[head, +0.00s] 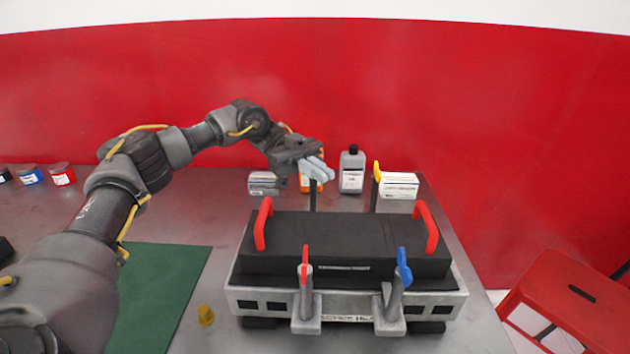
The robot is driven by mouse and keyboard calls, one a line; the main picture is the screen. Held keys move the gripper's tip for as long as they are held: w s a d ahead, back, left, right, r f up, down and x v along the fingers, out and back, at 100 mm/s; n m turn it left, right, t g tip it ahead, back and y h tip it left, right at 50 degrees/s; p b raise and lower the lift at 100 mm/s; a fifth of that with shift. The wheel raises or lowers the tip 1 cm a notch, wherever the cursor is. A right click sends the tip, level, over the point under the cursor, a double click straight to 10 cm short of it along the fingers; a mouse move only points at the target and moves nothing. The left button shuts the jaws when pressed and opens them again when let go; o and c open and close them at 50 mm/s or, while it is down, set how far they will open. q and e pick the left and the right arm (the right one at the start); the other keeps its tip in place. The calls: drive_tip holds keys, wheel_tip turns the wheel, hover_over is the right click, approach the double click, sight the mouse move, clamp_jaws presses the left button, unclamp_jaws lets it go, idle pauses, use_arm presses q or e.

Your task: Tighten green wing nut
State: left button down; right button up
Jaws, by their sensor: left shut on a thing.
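The engine trainer has a black cover (340,240) with two red handles and a grey base (345,301). My left gripper (318,170) is at the top of the back-left post (312,197), its jaws shut. No green shows; the green wing nut at that post is hidden by the jaws. A yellow wing nut (377,170) tops the back-right post. A red wing nut (305,266) is at the front left, and a blue wing nut (403,266) at the front right. My right gripper is not in view.
A white bottle with a black cap (351,171), an orange container (305,182) and white boxes (399,186) stand behind the trainer. A green mat (165,290) and a small yellow piece (206,315) lie left of it. A red cabinet (570,300) is at the right.

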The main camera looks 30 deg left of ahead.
use_arm(q)
drive_tip(key=shift+f+m+g+y+b, duration=0.1)
drive_tip(key=shift+m+g+y+b, duration=0.4)
drive_tip(key=shift+g+b, duration=0.3)
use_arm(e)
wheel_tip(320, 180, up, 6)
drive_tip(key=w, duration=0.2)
use_arm(q)
drive_tip(key=shift+s+a+r+m+g+y+p, duration=0.1)
drive_tip(key=shift+m+g+y+p, duration=0.55)
drive_tip(key=shift+g, duration=0.1)
drive_tip(key=shift+s+a+r+m+g+y+p, duration=0.1)
drive_tip(key=shift+r+m+g+y+p, duration=0.05)
drive_tip(key=shift+m+g+y+p, duration=0.55)
drive_tip(key=shift+a+r+m+g+y+p, duration=0.1)
drive_tip(key=shift+m+g+y+p, duration=0.5)
drive_tip(key=shift+g, duration=0.25)
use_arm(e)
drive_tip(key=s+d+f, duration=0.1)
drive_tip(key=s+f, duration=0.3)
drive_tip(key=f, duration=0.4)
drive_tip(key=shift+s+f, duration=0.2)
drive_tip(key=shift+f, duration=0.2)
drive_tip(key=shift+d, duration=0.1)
use_arm(q)
drive_tip(key=c, duration=1.6)
unclamp_jaws()
drive_tip(key=shift+f, duration=0.1)
